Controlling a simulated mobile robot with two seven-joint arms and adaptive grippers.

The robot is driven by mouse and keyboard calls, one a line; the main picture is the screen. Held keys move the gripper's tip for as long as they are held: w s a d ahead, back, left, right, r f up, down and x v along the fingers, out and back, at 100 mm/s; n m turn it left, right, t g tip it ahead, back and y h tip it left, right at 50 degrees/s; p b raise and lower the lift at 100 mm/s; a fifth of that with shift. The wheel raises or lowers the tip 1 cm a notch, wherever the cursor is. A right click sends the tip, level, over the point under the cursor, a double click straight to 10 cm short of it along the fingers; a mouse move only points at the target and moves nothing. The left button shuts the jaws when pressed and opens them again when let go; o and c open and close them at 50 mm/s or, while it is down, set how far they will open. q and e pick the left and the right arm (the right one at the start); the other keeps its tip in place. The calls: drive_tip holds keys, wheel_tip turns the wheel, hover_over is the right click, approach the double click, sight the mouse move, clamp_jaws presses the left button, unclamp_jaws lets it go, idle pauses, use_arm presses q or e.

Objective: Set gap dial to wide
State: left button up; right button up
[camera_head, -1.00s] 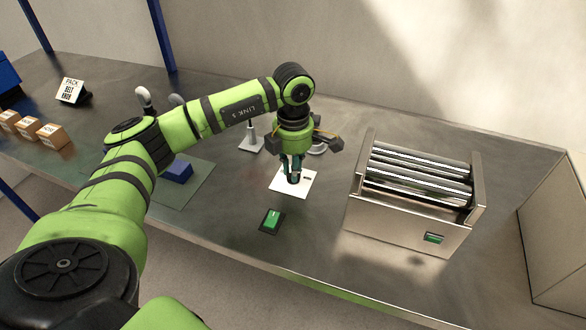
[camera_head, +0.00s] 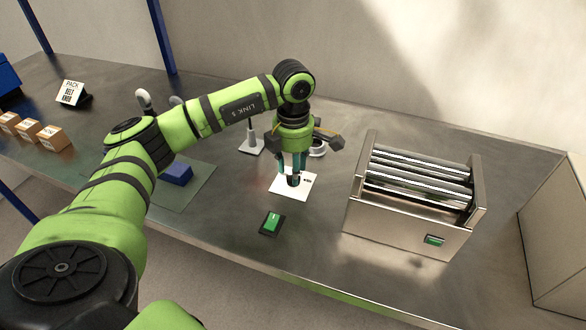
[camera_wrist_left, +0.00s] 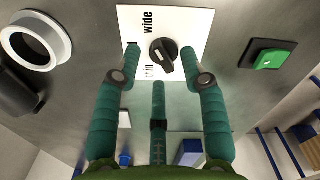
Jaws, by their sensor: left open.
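The gap dial is a black knob (camera_wrist_left: 163,56) on a white plate (camera_wrist_left: 183,20) printed "wide" and "thin". In the left wrist view a pale mark shows on the knob; which word it points at I cannot tell surely. In the head view the plate (camera_head: 311,185) lies on the table under my left gripper (camera_head: 291,176). My left gripper is open, its fingers spread over the knob. In the left wrist view its fingertips (camera_wrist_left: 163,77) stand on either side of the knob's near edge; contact cannot be told. My right gripper is not in view.
A roller machine (camera_head: 405,220) stands right of the dial. A green switch (camera_head: 271,223) lies in front of it. Behind are a grey stand (camera_head: 251,145) and a round ring (camera_head: 318,149). A blue block (camera_head: 177,173) on a mat, boxes (camera_head: 53,138) and a sign (camera_head: 71,93) are left.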

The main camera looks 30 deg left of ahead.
use_arm(q)
wheel_tip(320, 180, up, 11)
idle(0.3)
idle(0.6)
